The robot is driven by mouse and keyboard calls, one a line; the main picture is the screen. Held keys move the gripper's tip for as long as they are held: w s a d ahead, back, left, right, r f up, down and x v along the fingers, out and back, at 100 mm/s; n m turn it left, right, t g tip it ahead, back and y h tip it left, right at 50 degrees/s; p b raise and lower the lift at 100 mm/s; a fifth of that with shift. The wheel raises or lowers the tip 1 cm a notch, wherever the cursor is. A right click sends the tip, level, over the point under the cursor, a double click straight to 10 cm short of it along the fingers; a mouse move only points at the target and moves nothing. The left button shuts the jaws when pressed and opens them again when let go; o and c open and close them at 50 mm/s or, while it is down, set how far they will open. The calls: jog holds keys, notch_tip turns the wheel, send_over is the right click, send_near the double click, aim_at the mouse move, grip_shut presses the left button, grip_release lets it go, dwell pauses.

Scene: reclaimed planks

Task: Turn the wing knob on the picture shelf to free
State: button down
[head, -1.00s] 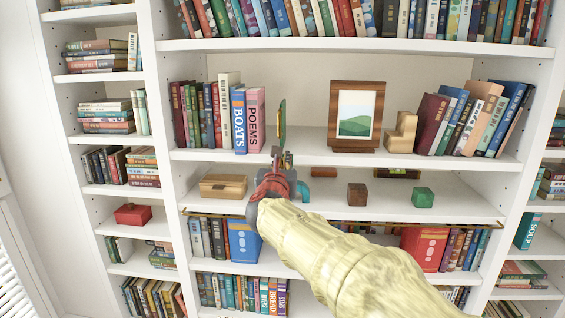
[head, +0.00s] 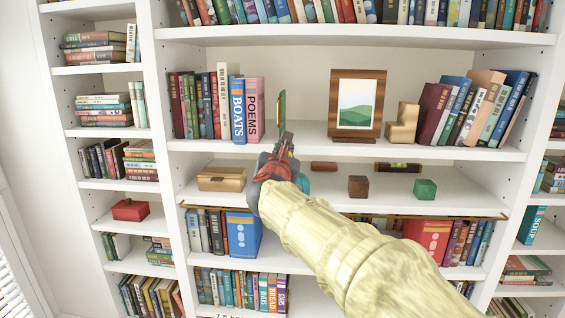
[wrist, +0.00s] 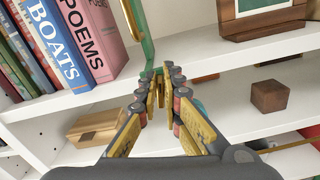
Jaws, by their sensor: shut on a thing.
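A thin green-and-gold upright piece (head: 282,108) stands nearly edge-on on the picture shelf (head: 420,150), right of the POEMS book. In the wrist view its green and gold edges (wrist: 147,48) run down to my fingertips. My gripper (head: 284,143) is at its lower end, by the shelf's front edge. In the wrist view my gripper (wrist: 167,78) has its fingertips close together, shut on the wing knob. The knob is almost wholly hidden between the fingers, so its angle cannot be told.
Books BOATS (head: 238,112) and POEMS (head: 255,110) stand just left of my gripper. A framed picture (head: 357,105) stands to the right. The shelf below holds a wooden box (head: 221,179), a brown cube (head: 358,187) and a green cube (head: 425,190). A teal thing (head: 304,183) is partly hidden behind my gripper.

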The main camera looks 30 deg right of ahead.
jog(key=m+b, duration=0.5)
jog(key=b, duration=0.1)
jog(key=f+m+b, duration=0.1)
jog(key=m+b, duration=0.4)
jog(key=b, duration=0.2)
jog(key=d+f+m+b, duration=0.1)
jog(key=m+b, duration=0.4)
jog(key=b, duration=0.2)
jog(key=shift+s+d, duration=0.1)
jog(key=shift+s, duration=0.25)
jog(key=shift+m, duration=0.3)
jog(key=c, duration=2)
grip_release()
jog(key=shift+o, duration=0.2)
